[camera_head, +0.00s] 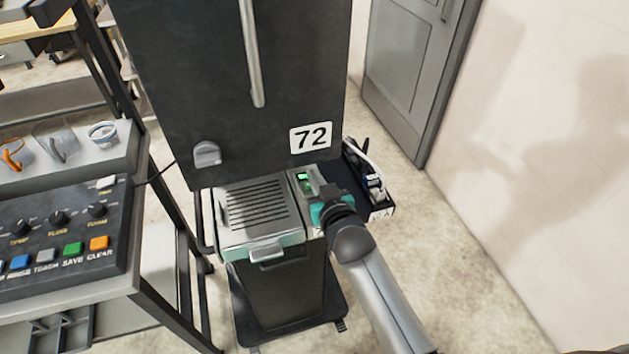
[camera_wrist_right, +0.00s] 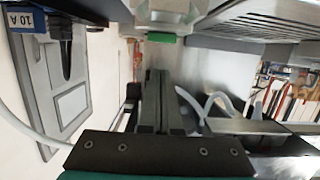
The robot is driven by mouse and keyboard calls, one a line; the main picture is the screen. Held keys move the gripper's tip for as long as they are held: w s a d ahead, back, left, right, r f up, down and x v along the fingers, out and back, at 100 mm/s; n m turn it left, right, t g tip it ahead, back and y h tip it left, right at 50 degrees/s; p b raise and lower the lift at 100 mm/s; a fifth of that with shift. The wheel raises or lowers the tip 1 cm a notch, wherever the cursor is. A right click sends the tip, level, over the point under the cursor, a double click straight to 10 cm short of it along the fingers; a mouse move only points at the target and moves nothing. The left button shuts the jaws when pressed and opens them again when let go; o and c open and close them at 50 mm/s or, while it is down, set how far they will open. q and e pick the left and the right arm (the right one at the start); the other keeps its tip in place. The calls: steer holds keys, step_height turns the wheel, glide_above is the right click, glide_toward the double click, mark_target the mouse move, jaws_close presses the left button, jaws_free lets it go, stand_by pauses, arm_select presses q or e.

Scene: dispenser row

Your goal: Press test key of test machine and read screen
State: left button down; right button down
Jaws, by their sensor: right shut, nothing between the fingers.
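A black machine (camera_head: 235,90) marked 72 stands in the middle of the head view. At its lower right front is a small grey panel with a lit green screen (camera_head: 303,178). The screen's text is too small to read. My right gripper (camera_head: 320,190) is shut and empty, just right of and below the screen. It covers part of the panel, so I cannot see a test key or tell whether the fingers touch it. In the right wrist view the shut fingers (camera_wrist_right: 161,98) point up toward a pale housing with a green part (camera_wrist_right: 161,39). My left gripper is out of view.
A slotted grille (camera_head: 255,203) lies left of the screen above a dark bin (camera_head: 285,290). A control panel (camera_head: 60,240) with knobs and coloured buttons stands at left. A dark tray (camera_head: 365,185) with cables is beyond my right gripper. Floor at right is clear.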

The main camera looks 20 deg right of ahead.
steer(key=v, duration=1)
steer(key=shift+w+r, duration=0.1)
stand_by(0.5)
steer(key=s+f+n+g+b, duration=0.1)
steer(key=s+f+g+b, duration=0.45)
steer(key=f, duration=1.15)
steer(key=s+f+g, duration=0.2)
steer(key=s+f, duration=0.6)
steer(key=f, duration=0.9)
steer(key=s+d+f+g+b, duration=0.2)
steer(key=s+f, duration=0.6)
steer(key=s, duration=0.4)
steer(key=s+d+f+n+g+b, duration=0.1)
steer(key=s+f+g, duration=0.3)
steer(key=s+f, duration=0.5)
steer(key=s+d+b, duration=0.1)
steer(key=s, duration=0.1)
steer(key=shift+s+d+g+h, duration=0.2)
steer(key=shift+s+g+h, duration=0.1)
steer(key=shift+s+g, duration=0.1)
